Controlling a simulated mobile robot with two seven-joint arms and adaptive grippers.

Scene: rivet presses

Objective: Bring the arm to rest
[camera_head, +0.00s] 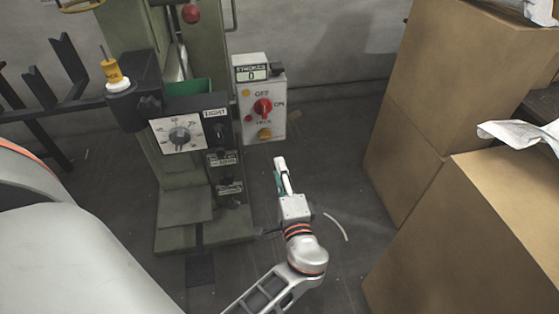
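My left gripper (283,175) is near the middle of the head view, at the end of my silver arm, in front of the grey control box and over the dark floor. I see its fingers nearly edge-on, with white and teal parts, so their spacing is unclear. Nothing is visibly held. The green rivet press (172,190) stands to its left, apart from it in the picture. My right gripper is not in view.
A grey control box (262,125) with a red knob and a display reading 0 is behind my gripper. Tall cardboard boxes (470,85) stand at the right. A yellow-and-white piece (116,77) sits upright on the press's left side.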

